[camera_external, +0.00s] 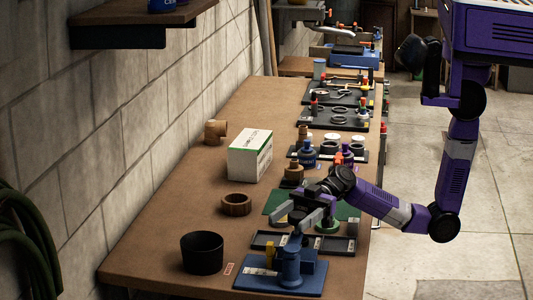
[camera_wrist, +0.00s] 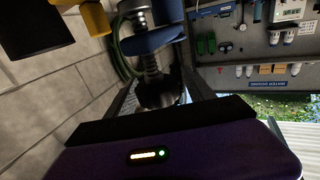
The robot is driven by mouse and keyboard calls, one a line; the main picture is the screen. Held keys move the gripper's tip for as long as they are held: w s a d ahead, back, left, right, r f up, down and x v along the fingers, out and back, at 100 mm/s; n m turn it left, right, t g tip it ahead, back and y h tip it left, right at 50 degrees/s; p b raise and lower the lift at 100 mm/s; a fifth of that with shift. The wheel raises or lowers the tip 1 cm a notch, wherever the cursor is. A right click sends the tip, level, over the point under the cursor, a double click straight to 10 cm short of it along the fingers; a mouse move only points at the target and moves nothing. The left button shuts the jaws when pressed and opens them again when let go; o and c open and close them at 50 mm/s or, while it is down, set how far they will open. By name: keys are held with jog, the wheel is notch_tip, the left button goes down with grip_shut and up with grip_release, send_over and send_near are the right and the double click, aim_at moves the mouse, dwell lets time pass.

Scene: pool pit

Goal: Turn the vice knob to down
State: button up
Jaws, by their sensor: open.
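The blue vice (camera_external: 290,268) stands on a blue base plate (camera_external: 255,280) at the front end of the bench, with a small yellow part (camera_external: 270,250) on its left. My gripper (camera_external: 289,222) is open, its grey fingers pointing left and down, just above and behind the vice. The wrist view shows the vice's blue body (camera_wrist: 152,40) with a grey threaded screw (camera_wrist: 150,62), and the yellow part (camera_wrist: 95,18) to the left. The screw appears between my fingers, but I cannot tell whether they touch it. Which way the knob is turned is unclear.
A black pot (camera_external: 202,253) stands left of the vice. A dark tray (camera_external: 270,242) lies behind it. A wooden ring (camera_external: 236,204) and a white box (camera_external: 250,155) stand farther back. A block wall (camera_external: 100,130) bounds the left. Bare bench shows at the left front.

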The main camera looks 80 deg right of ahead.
jog(key=shift+a, duration=0.1)
grip_shut()
jog(key=shift+w+m+t, duration=0.1)
jog(key=shift+m+t, duration=0.2)
jog(key=shift+t, duration=0.1)
